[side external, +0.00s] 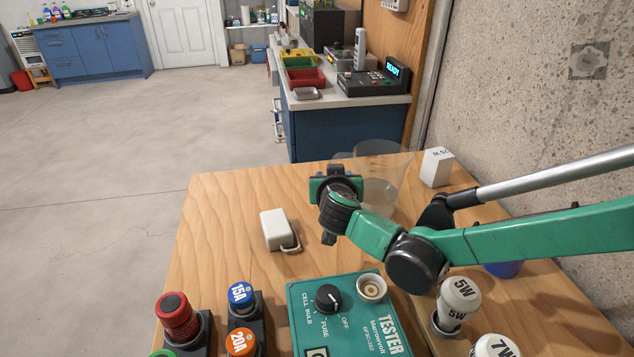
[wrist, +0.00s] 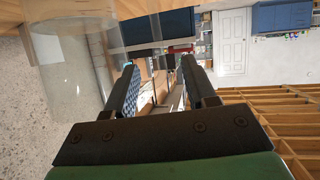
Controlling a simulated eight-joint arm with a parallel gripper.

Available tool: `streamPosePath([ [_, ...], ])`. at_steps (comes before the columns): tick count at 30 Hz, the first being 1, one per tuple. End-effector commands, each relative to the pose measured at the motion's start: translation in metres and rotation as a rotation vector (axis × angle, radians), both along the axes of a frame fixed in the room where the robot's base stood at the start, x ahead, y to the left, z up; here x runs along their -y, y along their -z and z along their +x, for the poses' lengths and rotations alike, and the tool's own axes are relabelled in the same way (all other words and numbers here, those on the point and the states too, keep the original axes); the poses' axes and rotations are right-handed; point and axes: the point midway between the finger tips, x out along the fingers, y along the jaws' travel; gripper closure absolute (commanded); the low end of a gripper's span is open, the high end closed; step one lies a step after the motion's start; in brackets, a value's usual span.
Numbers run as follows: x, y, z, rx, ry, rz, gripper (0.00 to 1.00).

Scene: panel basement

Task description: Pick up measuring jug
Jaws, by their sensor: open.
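The measuring jug (side external: 381,190) is clear and see-through and stands upright on the wooden bench in the side view. It is partly hidden behind my wrist. In the wrist view the jug (wrist: 75,70) fills the upper left, outside my left finger. My gripper (side external: 332,190) is just left of and in front of the jug in the side view. Its two fingers stand apart with nothing between them in the wrist view (wrist: 158,70). I cannot tell whether a finger touches the jug.
A white box (side external: 437,167) stands right of the jug, near the concrete wall. A white padlock-like block (side external: 277,229) lies left of my gripper. A green tester (side external: 350,315), fuses and bulbs (side external: 460,297) crowd the front.

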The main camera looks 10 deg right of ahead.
Motion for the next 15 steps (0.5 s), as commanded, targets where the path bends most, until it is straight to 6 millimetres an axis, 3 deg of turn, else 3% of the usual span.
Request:
streamPosePath([
  [9,0.008,0.015,0.036,-0.001,0.001,0.001,0.5],
  [15,0.01,0.02,0.048,0.0,0.0,0.0,0.5],
])
